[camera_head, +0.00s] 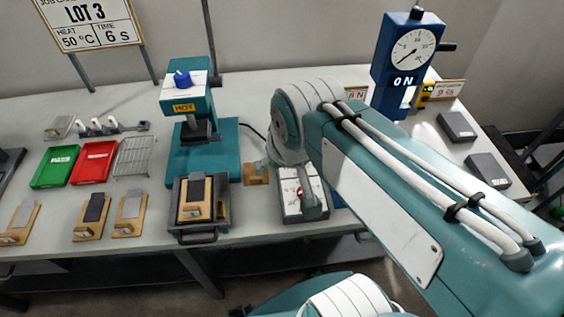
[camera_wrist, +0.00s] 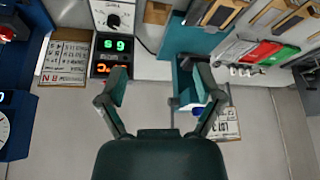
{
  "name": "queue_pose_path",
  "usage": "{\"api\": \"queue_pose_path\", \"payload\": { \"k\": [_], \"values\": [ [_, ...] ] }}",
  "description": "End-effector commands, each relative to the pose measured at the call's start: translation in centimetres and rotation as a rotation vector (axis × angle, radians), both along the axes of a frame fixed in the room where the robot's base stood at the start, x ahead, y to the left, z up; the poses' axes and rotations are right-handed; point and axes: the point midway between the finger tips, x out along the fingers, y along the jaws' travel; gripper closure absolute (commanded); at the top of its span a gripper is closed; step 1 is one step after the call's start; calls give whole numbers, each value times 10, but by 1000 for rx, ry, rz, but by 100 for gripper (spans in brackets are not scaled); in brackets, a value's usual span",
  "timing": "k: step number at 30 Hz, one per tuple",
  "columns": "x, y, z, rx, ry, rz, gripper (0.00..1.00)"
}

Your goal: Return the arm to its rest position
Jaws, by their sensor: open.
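My arm, teal with white panels, reaches across the right half of the head view and bends down over the bench. My gripper (camera_wrist: 161,92) shows in the wrist view with its two fingers apart and nothing between them. The wrist view looks over the bench items and the wall from an upside-down angle. The fingers appear in front of a timer display (camera_wrist: 110,52) and a teal press (camera_wrist: 190,75), apart from both as far as I can tell.
The teal press marked HOT (camera_head: 195,125) stands mid-bench with a dark tray (camera_head: 198,215) in front. A blue dial gauge stand (camera_head: 405,65) is behind my arm. Green (camera_head: 56,166) and red (camera_head: 92,162) trays, a wire rack (camera_head: 134,157) and several wooden boards lie left.

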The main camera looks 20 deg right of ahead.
Motion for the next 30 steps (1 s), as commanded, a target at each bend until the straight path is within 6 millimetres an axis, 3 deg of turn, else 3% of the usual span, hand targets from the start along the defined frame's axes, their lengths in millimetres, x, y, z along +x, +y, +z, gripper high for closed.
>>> {"api": "queue_pose_path", "payload": {
  "k": [3,6,30],
  "values": [
    [-19,0,1,-12,-48,25,16],
    [-26,0,0,-18,-65,35,16],
    [-26,0,0,-18,-66,37,16]
  ]
}}
